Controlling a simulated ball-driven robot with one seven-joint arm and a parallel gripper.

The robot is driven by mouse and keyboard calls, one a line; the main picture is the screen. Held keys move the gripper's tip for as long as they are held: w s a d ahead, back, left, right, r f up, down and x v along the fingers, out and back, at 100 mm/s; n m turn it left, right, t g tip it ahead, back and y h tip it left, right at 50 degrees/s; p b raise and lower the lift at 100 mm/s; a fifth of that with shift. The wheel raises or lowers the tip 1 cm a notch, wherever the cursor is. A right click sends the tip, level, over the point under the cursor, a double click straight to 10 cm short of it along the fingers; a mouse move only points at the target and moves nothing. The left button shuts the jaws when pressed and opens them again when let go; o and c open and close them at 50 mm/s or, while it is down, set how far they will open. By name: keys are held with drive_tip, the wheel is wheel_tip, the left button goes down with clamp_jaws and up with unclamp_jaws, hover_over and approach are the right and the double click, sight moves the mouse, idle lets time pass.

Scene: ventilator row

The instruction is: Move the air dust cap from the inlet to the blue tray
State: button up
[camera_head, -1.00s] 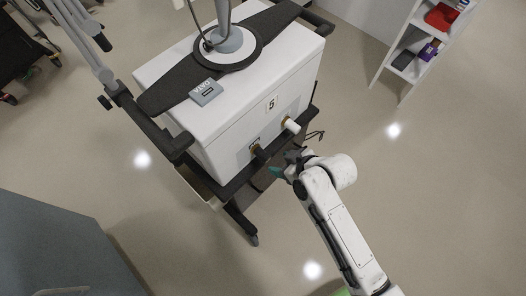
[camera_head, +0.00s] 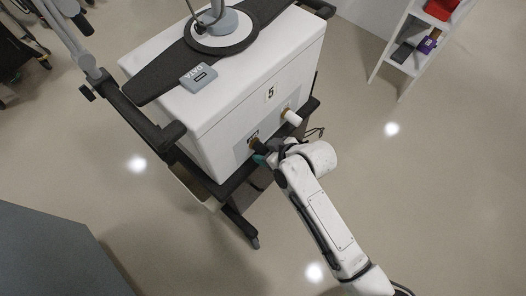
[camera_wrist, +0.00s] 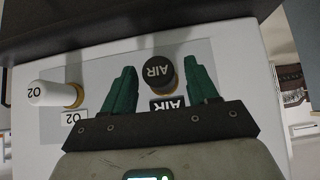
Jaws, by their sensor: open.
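The black air dust cap (camera_wrist: 158,72), lettered AIR, sits on its inlet on the ventilator's white face. In the wrist view its round end lies between the two green fingers of my gripper (camera_wrist: 160,68). The fingers are open, with gaps to the cap on both sides. In the head view my gripper (camera_head: 262,158) is right at the dark air cap (camera_head: 257,145) and partly covers that spot. Whether the fingers reach around the cap in depth is hard to tell. No blue tray shows.
A white O2 cap (camera_wrist: 50,93) on a brass fitting sits beside the air cap, also seen in the head view (camera_head: 292,117). The ventilator (camera_head: 215,105) has a dark lower rail and side handles. A white shelf (camera_head: 403,68) stands at upper right. Open floor lies right.

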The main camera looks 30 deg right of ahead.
idle(0.6)
clamp_jaws()
idle(0.6)
